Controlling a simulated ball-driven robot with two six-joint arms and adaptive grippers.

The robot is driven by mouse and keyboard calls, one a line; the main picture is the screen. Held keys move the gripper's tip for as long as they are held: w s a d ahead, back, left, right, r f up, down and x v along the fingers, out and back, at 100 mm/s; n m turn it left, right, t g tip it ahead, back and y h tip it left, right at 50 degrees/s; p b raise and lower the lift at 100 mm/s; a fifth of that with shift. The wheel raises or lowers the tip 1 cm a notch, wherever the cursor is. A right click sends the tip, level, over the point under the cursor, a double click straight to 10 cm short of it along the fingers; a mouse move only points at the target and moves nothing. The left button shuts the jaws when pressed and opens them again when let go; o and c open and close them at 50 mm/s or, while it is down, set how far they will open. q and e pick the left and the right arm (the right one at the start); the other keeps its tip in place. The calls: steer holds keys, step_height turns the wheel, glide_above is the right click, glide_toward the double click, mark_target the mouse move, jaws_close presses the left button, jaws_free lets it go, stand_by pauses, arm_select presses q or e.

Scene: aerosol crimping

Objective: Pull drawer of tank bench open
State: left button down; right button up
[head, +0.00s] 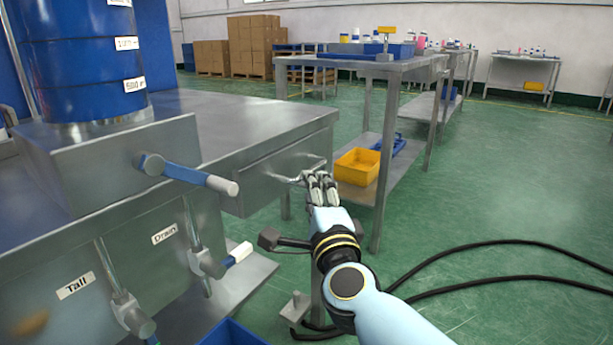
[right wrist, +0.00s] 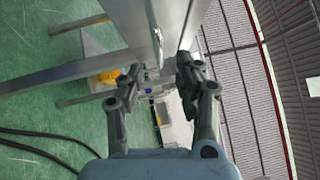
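The tank bench (head: 255,125) is a grey metal table on the left of the head view. Its drawer (head: 262,188) sits under the bench top at the right end, and its front looks about flush with the bench. A thin metal handle (head: 297,179) is on the drawer front. My right gripper (head: 320,179) is at the handle, its fingertips close to it or touching. In the right wrist view the two fingers of the right gripper (right wrist: 160,72) stand apart, with grey metal just beyond them. Whether the handle lies between them is unclear. My left gripper is out of view.
A blue tank (head: 75,60) stands on the bench, with valve levers (head: 200,179) protruding at its front. Another metal table (head: 400,66) with a yellow bin (head: 357,166) on its lower shelf stands behind. Black cables (head: 480,246) lie on the otherwise clear green floor at right.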

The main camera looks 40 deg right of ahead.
steer(key=x, duration=0.6)
steer(key=shift+w+d, duration=0.1)
steer(key=shift+w, duration=0.2)
steer(key=shift+c, duration=0.3)
steer(key=shift+f, duration=0.1)
jaws_close()
steer(key=shift+s, duration=0.1)
